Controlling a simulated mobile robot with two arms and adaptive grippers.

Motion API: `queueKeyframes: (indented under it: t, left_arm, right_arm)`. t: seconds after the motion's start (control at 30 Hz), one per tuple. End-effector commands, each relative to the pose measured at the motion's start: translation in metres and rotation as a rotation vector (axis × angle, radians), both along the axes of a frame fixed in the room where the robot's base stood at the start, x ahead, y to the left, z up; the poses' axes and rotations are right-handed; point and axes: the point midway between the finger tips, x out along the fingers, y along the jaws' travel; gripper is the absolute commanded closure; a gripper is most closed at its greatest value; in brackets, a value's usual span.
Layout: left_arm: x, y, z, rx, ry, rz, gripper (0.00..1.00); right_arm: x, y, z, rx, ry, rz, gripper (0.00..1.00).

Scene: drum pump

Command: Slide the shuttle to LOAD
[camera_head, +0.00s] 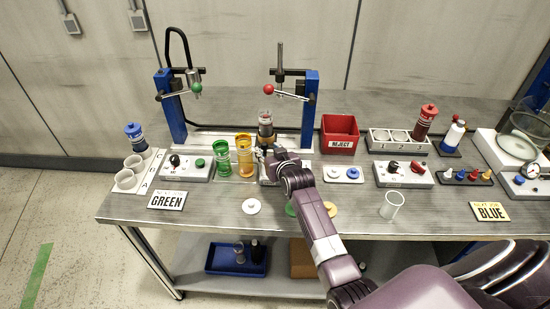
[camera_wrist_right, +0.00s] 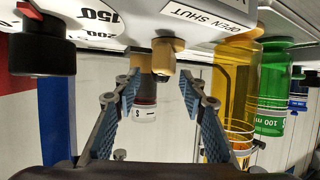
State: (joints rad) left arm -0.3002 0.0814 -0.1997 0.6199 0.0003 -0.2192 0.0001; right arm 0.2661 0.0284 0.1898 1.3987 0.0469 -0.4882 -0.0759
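A clear and dark jar (camera_head: 265,122) stands upright near the foot of the right press post; I take it to sit on the shuttle, whose own body is mostly hidden behind my right gripper (camera_head: 270,152). No LOAD mark is readable. In the right wrist view my right gripper (camera_wrist_right: 160,88) is open. Its two blue-padded fingers are spread either side of a tan knob (camera_wrist_right: 163,55) under an OPEN SHUT label. A jar with a white band (camera_wrist_right: 145,112) shows beyond, between the fingers. I see no contact. My left gripper is out of view.
A green cylinder (camera_head: 222,158) and a yellow cylinder (camera_head: 244,157) stand close left of my gripper. Blue press posts (camera_head: 171,108) flank the rail area. A red reject bin (camera_head: 340,134) is at right. A clear cup (camera_head: 391,205) stands near the front edge.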

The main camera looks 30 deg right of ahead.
Motion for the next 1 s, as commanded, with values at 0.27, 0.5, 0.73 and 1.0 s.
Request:
queueKeyframes:
  t: [0.27, 0.5, 0.73, 1.0]
  left_arm:
    - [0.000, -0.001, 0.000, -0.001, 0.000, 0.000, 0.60]
    - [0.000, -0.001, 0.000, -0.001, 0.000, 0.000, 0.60]
    - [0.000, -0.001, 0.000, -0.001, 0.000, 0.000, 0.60]
    - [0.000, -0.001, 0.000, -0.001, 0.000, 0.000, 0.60]
  right_arm:
    - [-0.040, 0.007, 0.016, 0.001, 0.000, 0.000, 0.62]
    - [-0.074, 0.012, 0.030, 0.000, 0.001, 0.000, 0.62]
    - [-0.092, 0.015, 0.038, 0.000, 0.001, 0.000, 0.62]
    - [-0.095, 0.015, 0.040, 0.000, 0.001, 0.000, 0.62]
